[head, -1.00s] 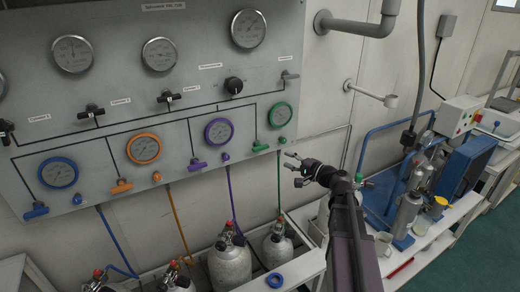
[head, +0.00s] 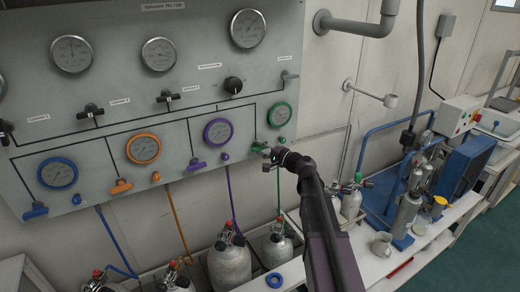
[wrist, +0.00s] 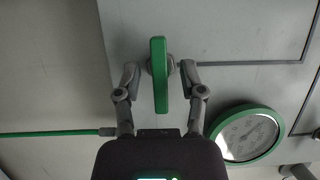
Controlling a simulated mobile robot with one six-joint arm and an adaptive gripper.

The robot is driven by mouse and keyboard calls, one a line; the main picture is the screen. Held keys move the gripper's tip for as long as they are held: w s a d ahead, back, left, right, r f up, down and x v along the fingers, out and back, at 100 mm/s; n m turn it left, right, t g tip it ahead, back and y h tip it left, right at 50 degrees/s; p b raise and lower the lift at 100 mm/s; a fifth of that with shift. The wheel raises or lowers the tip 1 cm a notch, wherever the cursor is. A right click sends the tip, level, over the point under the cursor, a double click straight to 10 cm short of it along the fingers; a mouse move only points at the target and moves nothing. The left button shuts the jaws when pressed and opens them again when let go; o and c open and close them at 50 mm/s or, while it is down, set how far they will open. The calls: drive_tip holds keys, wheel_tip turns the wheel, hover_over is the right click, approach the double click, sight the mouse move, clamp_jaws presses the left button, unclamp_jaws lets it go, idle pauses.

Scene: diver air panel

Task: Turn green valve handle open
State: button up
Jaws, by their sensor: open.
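The green valve handle (head: 259,147) is on the panel below the green-rimmed gauge (head: 280,115). In the wrist view the handle (wrist: 159,72) is a long narrow green bar on a grey stem, upright in the picture. My gripper (head: 268,159) is at the handle in the head view, partly covering the area around it. In the wrist view my gripper (wrist: 160,82) is open, with one finger on each side of the bar. Gaps show between the fingers and the bar. The green-rimmed gauge (wrist: 246,133) also shows at lower right there.
The panel (head: 110,120) carries more gauges and coloured handles to the left, including a purple handle (head: 196,164). A green hose (wrist: 45,134) runs left in the wrist view. Cylinders (head: 230,262) stand below. A cluttered bench (head: 440,235) is at right.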

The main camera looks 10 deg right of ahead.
drive_tip(key=shift+w+a, duration=0.15)
clamp_jaws()
